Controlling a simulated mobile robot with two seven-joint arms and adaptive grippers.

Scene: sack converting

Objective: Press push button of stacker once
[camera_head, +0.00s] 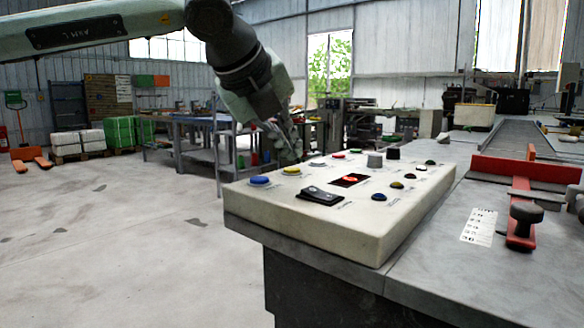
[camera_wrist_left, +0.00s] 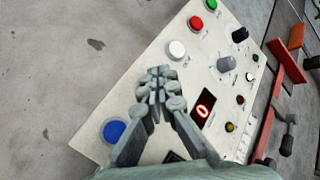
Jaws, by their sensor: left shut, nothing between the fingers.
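The control panel (camera_head: 310,225) is a pale slanted box with several coloured buttons. Along its far-left edge sit a blue button (camera_head: 260,181), a yellow button (camera_head: 291,170), a white button (camera_head: 317,164), a red button (camera_head: 338,156) and a green button (camera_head: 355,150). The labels are too small to read, so I cannot tell which belongs to the stacker. My left gripper (camera_head: 291,157) is shut and empty, pointing down just above the yellow button. In the left wrist view its fingers (camera_wrist_left: 160,86) lie between the blue button (camera_wrist_left: 114,131) and white button (camera_wrist_left: 177,50), hiding the yellow one. Contact is unclear.
A red bracket (camera_head: 520,169) stands on the grey bench at right.

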